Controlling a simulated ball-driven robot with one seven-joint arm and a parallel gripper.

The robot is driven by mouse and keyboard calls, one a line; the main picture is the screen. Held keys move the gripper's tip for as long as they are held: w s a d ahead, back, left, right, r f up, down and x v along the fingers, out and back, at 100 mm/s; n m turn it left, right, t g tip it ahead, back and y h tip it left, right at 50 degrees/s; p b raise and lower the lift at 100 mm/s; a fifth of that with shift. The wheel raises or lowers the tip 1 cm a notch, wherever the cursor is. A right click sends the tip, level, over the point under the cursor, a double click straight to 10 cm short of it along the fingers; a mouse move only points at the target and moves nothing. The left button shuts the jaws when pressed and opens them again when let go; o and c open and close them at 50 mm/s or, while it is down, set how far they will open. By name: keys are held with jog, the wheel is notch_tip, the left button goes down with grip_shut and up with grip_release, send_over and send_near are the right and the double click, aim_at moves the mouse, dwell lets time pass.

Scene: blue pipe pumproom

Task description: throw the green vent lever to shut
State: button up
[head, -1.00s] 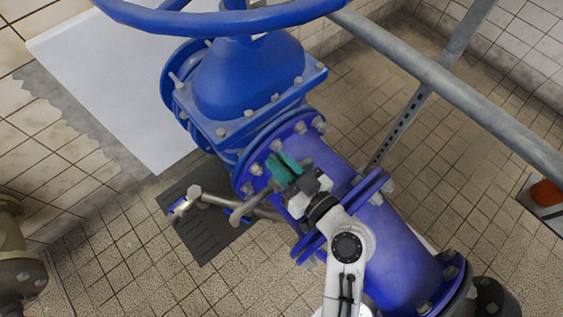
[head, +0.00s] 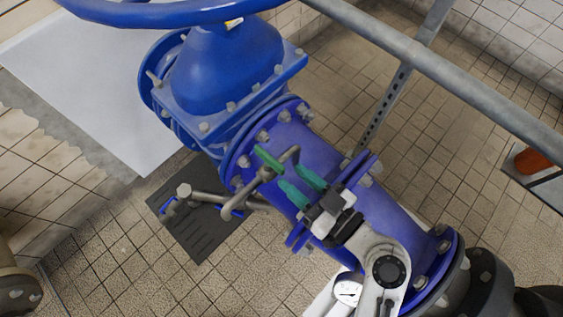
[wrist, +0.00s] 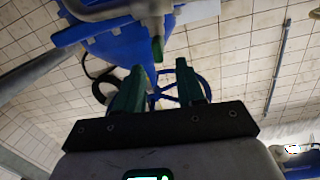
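The vent lever is a grey metal bar with a green grip (head: 268,158), in front of the blue pipe flange in the head view. Its grey bar runs down and left to a small pipe fitting. In the wrist view the green end of a grey bar (wrist: 158,48) shows beyond and between my fingertips. My gripper (head: 297,183) has two dark green fingers. They are spread, with nothing between them, just right of and below the green grip. The gripper also shows in the wrist view (wrist: 159,82), its fingers well apart.
A large blue valve body (head: 225,75) with a blue handwheel (head: 165,12) stands behind the lever. The blue flanged pipe (head: 375,210) lies under my arm. A grey rail (head: 440,75) crosses the upper right.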

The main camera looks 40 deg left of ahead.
jog(key=shift+s+d, duration=0.1)
jog(key=shift+d, duration=0.95)
